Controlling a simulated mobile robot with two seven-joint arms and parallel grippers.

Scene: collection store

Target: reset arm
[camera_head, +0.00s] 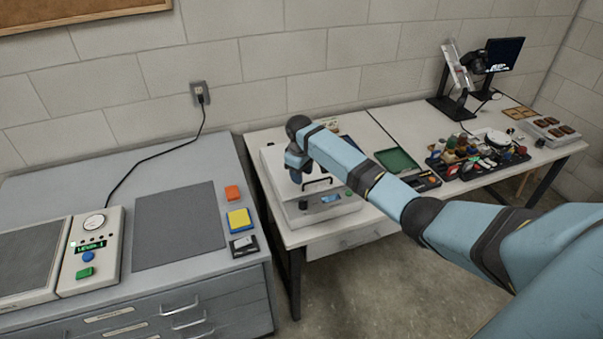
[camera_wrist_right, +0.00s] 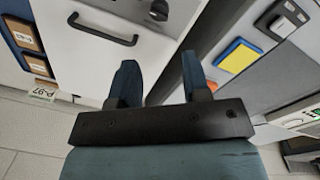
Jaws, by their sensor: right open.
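My right arm reaches in from the right in the head view, across the white table. My right gripper (camera_head: 296,172) points down over the left part of a white box-shaped device (camera_head: 328,205) with a black handle. In the right wrist view the two dark blue fingers of the right gripper (camera_wrist_right: 158,82) stand apart with nothing between them. The device's white top and black handle (camera_wrist_right: 103,33) show just beyond the fingers. Whether the fingers touch the device cannot be told. My left gripper is not in view.
A green tray (camera_head: 397,160) and several small items in a black organizer (camera_head: 480,160) occupy the table's right side.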

